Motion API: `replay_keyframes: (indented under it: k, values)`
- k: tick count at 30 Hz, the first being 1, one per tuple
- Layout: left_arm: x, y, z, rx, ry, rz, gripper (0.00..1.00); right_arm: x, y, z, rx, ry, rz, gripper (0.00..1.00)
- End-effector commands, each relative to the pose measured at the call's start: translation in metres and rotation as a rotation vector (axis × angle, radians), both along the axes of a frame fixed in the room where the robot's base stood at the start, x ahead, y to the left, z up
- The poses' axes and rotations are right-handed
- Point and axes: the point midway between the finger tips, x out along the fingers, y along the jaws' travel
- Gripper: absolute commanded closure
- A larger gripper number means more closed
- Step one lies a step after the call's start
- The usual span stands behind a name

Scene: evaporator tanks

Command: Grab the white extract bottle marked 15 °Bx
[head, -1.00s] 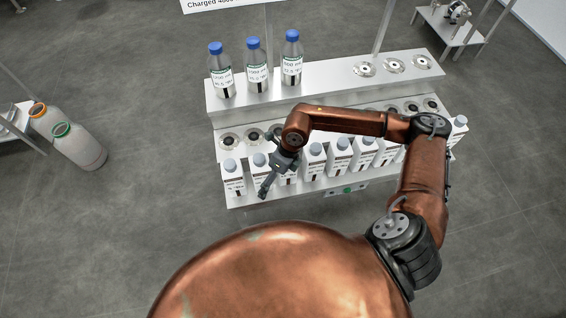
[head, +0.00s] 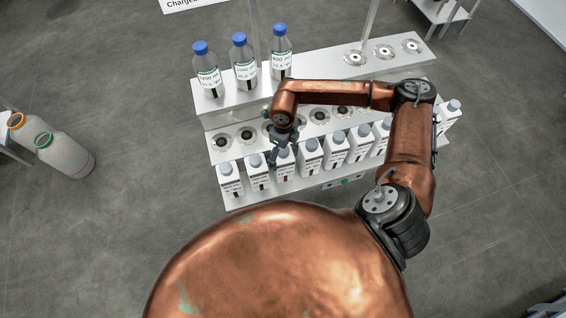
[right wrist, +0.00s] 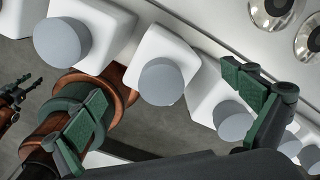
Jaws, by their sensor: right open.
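White bottles with grey-blue caps stand in a row on the low front shelf. Their labels are too small to read, so I cannot tell which is marked 15 °Bx. My right gripper (head: 275,158) is open above the left part of the row, by the second white bottle (head: 258,175) and third white bottle (head: 285,167). In the right wrist view its green fingers (right wrist: 164,86) are spread on either side of one white bottle's cap (right wrist: 162,82); I see no grip on it. My left gripper (right wrist: 18,92) shows small at the left edge of that view; its jaws are unclear.
Clear bottles with blue caps (head: 244,68) stand on the upper shelf (head: 312,75). Round metal fittings (head: 383,51) sit on both upper levels. Neighbouring white bottles stand close on both sides of the gripper.

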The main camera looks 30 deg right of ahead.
Motion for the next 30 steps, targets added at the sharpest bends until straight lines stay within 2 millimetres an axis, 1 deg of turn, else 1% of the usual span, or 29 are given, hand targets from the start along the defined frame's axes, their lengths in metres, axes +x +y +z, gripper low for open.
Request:
replay_keyframes:
  k: [5, 9, 12, 18, 30]
  values:
    - [0.001, 0.000, 0.009, 0.000, -0.002, 0.000, 0.60, 0.003, 0.000, -0.025, 0.001, 0.002, 0.000, 0.00]
    - [0.001, 0.000, 0.010, 0.000, -0.002, 0.000, 0.60, 0.003, -0.001, -0.042, 0.001, 0.000, -0.001, 0.00]
    - [0.001, 0.000, 0.010, 0.000, -0.002, 0.000, 0.60, 0.003, -0.001, -0.047, 0.001, 0.000, -0.001, 0.00]
    - [0.002, 0.000, 0.010, 0.000, -0.002, 0.000, 0.60, 0.002, -0.002, -0.047, 0.001, 0.000, -0.003, 0.00]
    - [0.002, -0.001, 0.010, 0.000, -0.002, 0.000, 0.60, 0.002, -0.002, -0.047, 0.001, 0.000, -0.003, 0.28]
